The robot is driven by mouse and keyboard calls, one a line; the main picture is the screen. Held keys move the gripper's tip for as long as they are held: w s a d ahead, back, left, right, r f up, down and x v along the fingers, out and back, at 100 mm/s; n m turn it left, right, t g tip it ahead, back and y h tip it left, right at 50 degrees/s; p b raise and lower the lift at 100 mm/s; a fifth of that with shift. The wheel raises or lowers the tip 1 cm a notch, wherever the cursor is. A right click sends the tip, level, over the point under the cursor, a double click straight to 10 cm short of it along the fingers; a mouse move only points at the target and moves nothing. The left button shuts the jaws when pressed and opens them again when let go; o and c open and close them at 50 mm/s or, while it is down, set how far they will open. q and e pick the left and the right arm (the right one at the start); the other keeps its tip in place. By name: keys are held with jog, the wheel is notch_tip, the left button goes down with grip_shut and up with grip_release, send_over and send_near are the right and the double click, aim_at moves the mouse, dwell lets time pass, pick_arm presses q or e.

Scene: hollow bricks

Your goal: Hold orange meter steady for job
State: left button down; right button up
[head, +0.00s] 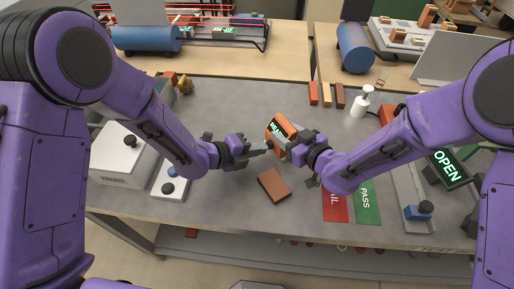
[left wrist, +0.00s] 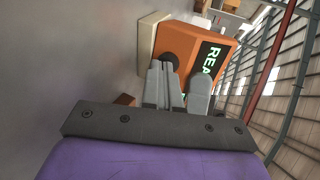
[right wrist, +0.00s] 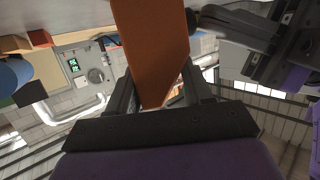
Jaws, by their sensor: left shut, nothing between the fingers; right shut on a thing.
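The orange meter (head: 279,128) is near the middle of the grey table in the head view, tilted, with green lettering on its dark display. My right gripper (head: 303,145) is shut on the meter from the right. In the right wrist view the meter's orange side (right wrist: 152,50) stands between the fingers (right wrist: 155,98). My left gripper (head: 262,148) is shut and empty, its tips at the meter's left side. In the left wrist view its closed fingers (left wrist: 175,75) are in front of the meter (left wrist: 200,45), close to a dark round knob. I cannot tell whether they touch it.
A brown brick (head: 274,186) lies in front of the meter. Red FAIL (head: 335,204) and green PASS (head: 367,203) mats are at front right. A white box (head: 122,155) stands left, an OPEN sign (head: 449,169) right. A white pump bottle (head: 362,102) stands behind.

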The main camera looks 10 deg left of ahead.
pick_arm(q)
jog(key=shift+w+d+r, duration=0.1)
jog(key=shift+w+d, duration=0.45)
jog(key=shift+d, duration=0.35)
pick_arm(e)
jog(key=shift+s+f, duration=0.2)
jog(key=shift+a, duration=0.1)
pick_arm(q)
jog(key=a, duration=0.1)
jog(key=s+a, duration=0.2)
jog(key=shift+s+f, duration=0.15)
jog(key=shift+f, duration=0.1)
jog(key=v, duration=1)
jog(key=shift+s+a, duration=0.15)
jog(key=shift+a, duration=0.05)
pick_arm(e)
jog(key=o, duration=1)
jog(key=shift+w, duration=0.25)
